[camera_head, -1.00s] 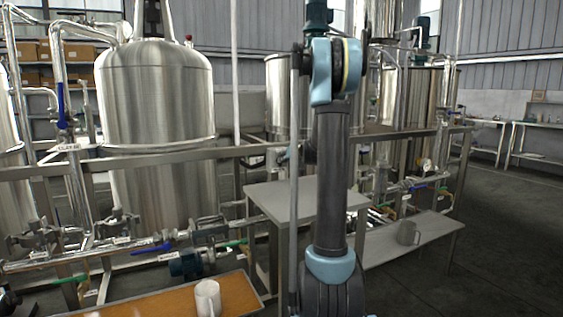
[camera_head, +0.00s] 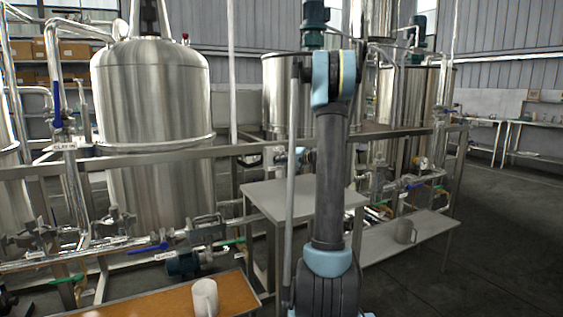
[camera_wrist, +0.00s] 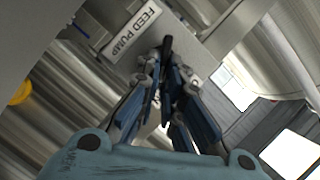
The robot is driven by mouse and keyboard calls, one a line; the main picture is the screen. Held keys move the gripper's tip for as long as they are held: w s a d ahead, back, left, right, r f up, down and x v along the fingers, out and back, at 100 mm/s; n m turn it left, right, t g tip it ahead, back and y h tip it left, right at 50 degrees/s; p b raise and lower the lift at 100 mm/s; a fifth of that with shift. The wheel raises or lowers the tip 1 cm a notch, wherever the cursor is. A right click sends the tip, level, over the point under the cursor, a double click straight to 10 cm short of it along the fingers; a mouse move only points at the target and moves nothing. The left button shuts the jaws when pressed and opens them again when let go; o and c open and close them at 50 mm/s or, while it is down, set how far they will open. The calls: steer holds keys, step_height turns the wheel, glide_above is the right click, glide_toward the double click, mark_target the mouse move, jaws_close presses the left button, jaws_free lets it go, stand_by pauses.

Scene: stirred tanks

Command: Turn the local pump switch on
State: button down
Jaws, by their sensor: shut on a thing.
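The local pump switch shows in the wrist view as a light grey box (camera_wrist: 205,72) with a white label (camera_wrist: 132,28) reading "FEED PUMP". A narrow black handle (camera_wrist: 167,44) stands out from the box beside the label. My gripper (camera_wrist: 166,72) is at the handle, its blue-grey fingers drawn together with their tips around its near end. It is shut on the handle. The fingertips partly hide the handle's lower part, and its on or off position cannot be read. In the head view my arm hides the switch, and the fingers cannot be made out.
A large steel tank (camera_head: 153,95) stands at left behind a pipe rail. A grey table (camera_head: 290,197) and a low bench (camera_head: 390,245) with a grey mug (camera_head: 406,231) stand near my arm. Open floor lies at right.

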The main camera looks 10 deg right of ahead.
steer(key=shift+d+f, duration=0.1)
steer(key=shift+d, duration=0.1)
stand_by(0.4)
steer(key=c, duration=1.7)
jaws_free()
steer(key=v, duration=1.2)
steer(key=shift+f, duration=0.1)
steer(key=shift+a, duration=0.1)
